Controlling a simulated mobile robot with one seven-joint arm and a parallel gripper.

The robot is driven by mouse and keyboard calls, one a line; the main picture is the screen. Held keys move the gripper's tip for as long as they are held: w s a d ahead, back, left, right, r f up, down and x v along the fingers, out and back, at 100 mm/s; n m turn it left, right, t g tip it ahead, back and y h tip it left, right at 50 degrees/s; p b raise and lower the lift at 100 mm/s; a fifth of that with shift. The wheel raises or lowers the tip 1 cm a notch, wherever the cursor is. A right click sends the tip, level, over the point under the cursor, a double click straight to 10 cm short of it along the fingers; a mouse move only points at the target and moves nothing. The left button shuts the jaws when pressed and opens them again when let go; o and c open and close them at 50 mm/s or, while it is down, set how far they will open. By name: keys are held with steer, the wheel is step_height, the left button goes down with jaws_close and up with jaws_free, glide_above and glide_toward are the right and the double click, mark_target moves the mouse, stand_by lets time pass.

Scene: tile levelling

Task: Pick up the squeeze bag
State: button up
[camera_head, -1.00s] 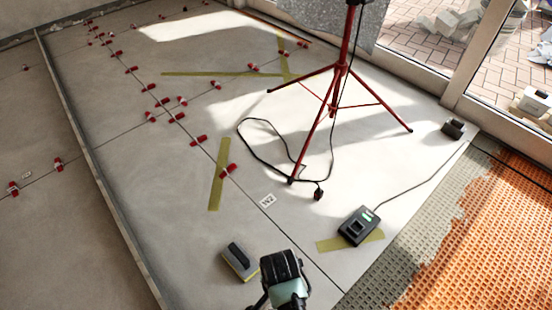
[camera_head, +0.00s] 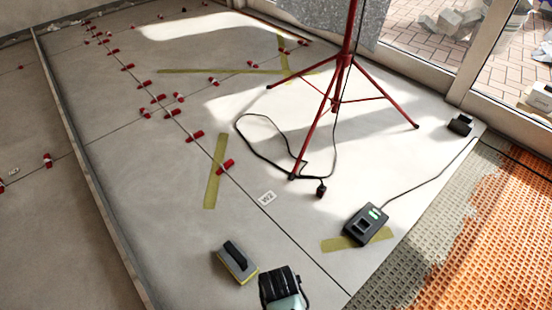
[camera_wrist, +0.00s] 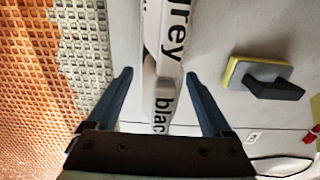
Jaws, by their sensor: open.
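A white, narrow object with dark lettering, seemingly the squeeze bag (camera_wrist: 168,30), runs down the middle of the wrist view. Its upper end is cut off by the frame. My gripper (camera_wrist: 158,74) is open, with one dark blue finger on each side of the bag. The bag narrows near the fingertips. I cannot tell how far below the fingers it lies, and I see no clear contact. In the head view my wrist end shows at the bottom edge; the fingers and the bag do not show there.
A yellow-edged float with a black handle (camera_head: 236,262) lies beside my arm. A black charger-like device (camera_head: 367,224) and a red tripod (camera_head: 343,75) stand on the grey tiles. Red levelling wedges (camera_head: 196,136) line the joints. Orange matting (camera_head: 500,235) lies at the right.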

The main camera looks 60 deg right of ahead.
steer(key=shift+r, duration=0.1)
steer(key=c, duration=1.2)
